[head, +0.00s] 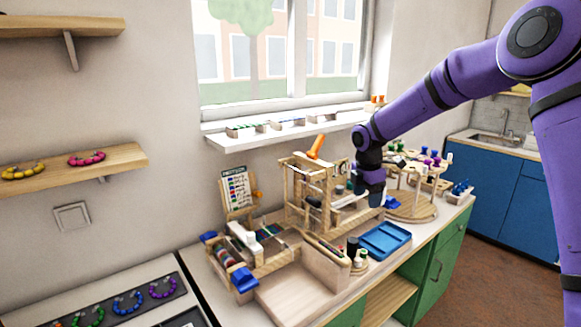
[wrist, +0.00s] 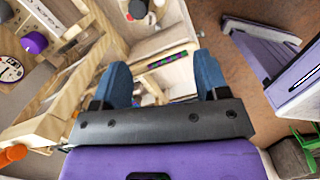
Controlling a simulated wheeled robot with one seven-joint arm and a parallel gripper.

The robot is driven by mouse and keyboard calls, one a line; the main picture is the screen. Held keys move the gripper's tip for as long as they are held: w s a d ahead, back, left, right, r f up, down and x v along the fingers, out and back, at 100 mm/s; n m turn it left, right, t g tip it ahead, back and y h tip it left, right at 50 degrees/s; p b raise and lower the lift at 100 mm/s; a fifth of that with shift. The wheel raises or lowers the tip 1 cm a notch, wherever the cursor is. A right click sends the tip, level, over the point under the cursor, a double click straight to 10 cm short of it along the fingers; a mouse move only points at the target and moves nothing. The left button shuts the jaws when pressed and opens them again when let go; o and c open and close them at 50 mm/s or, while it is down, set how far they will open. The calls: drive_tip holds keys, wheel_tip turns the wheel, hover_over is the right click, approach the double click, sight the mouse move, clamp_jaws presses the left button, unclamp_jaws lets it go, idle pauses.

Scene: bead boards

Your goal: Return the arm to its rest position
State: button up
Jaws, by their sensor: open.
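My purple arm (head: 440,95) reaches in from the right in the head view. My gripper (head: 376,200) hangs over the wooden counter, in front of the wooden frame (head: 300,195) and just above and behind the blue tray (head: 400,233). In the wrist view my gripper (wrist: 160,78) shows two blue fingers spread well apart, with nothing held between them. Wooden parts lie beyond the fingers there. Whether the fingers touch any of these parts cannot be told.
A round wooden stand (head: 412,212) with coloured pegs is right of my gripper. A bead chart (head: 238,190) and a wooden board with blue ends (head: 225,262) stand left. A window sill (head: 240,140) juts out behind. The floor (head: 480,265) at right is clear.

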drive_tip(key=s+d+r+m+t+h, duration=0.1)
drive_tip(key=s+d+r+m+t, duration=0.15)
drive_tip(key=s+r+m, duration=1.25)
drive_tip(key=s+d+r+m+t+y, duration=0.1)
drive_tip(key=s+d+m, duration=0.1)
drive_tip(key=s, duration=1.2)
drive_tip(key=s+d+r+m+t+y, duration=0.1)
drive_tip(key=s+m, duration=0.3)
drive_tip(key=s, duration=1)
drive_tip(key=shift+d+r+m, duration=0.35)
drive_tip(key=shift+r+m, duration=0.05)
drive_tip(key=shift+r, duration=0.05)
drive_tip(key=shift+c, duration=0.5)
